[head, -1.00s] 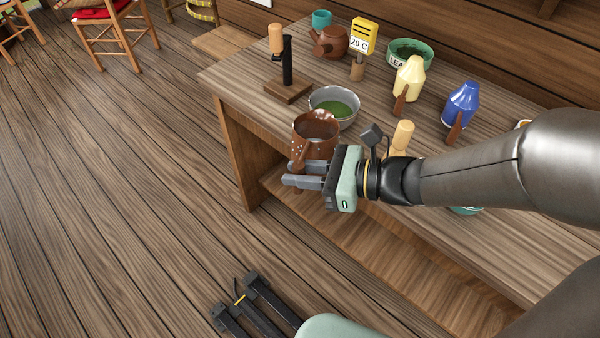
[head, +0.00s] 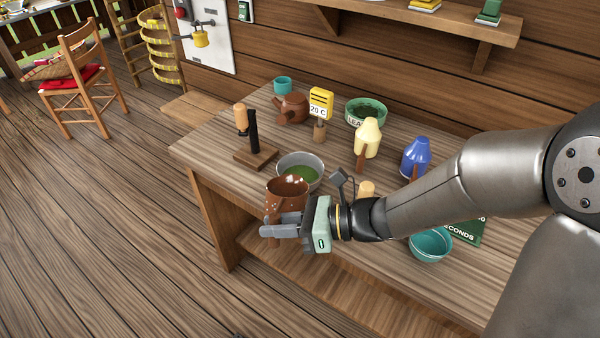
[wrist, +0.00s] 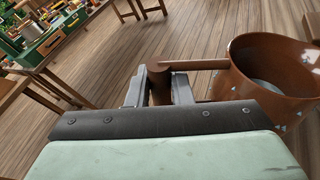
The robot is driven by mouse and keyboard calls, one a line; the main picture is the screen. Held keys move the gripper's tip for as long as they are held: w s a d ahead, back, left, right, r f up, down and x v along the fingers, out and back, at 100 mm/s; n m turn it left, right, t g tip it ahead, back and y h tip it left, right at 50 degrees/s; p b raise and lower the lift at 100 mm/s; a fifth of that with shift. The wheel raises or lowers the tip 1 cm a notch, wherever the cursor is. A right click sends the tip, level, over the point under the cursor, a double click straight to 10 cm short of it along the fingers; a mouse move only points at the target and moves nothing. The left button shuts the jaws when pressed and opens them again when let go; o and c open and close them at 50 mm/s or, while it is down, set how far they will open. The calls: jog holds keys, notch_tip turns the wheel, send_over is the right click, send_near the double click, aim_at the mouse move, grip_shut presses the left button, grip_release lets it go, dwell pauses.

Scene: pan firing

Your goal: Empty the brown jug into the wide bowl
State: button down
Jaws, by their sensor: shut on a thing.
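The brown jug (head: 287,188), with small white marks, is held by its handle in my gripper (head: 272,224) at the bench's front edge. Its mouth faces up in the head view. In the wrist view the jug (wrist: 265,75) is at right, with something pale grey inside; my gripper (wrist: 160,88) is shut on its handle. A grey bowl (head: 315,162) with green contents sits just behind the jug, which hides part of its front. A teal bowl (head: 431,245) stands farther right on the bench. I cannot tell which is the wide bowl.
A wooden stand (head: 253,145), a brown teapot (head: 291,107), a yellow 20 C sign (head: 321,103), a green leaf bowl (head: 365,108), a cream bottle (head: 368,138) and a blue bottle (head: 415,157) stand on the bench (head: 210,150). Open floor lies left.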

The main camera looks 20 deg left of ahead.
aim_at(287, 200)
jog(key=shift+w+r+p, duration=0.35)
jog(key=shift+r+p, duration=0.15)
jog(key=shift+p, duration=0.15)
jog(key=shift+f, duration=0.15)
jog(key=shift+w+a+p, duration=0.15)
jog(key=shift+w+p, duration=0.35)
jog(key=shift+w, duration=2.4)
jog(key=shift+w+r+m+g+p, duration=0.25)
jog(key=shift+r+m+p, duration=0.5)
jog(key=shift+p, duration=1)
jog(key=shift+w+r+m+g+p, duration=0.15)
jog(key=shift+w+r+m+p, duration=0.25)
jog(key=shift+r+p, duration=0.95)
jog(key=shift+w+a+r+m+p, duration=0.1)
jog(key=shift+w+r+m+p, duration=0.2)
jog(key=shift+p, duration=0.6)
jog(key=shift+d+r+m+p, duration=0.15)
jog(key=shift+r+p, duration=0.2)
jog(key=shift+p, duration=0.6)
jog(key=shift+w+a+r+m+p, duration=0.2)
jog(key=shift+r+p, duration=0.15)
jog(key=shift+p, duration=0.55)
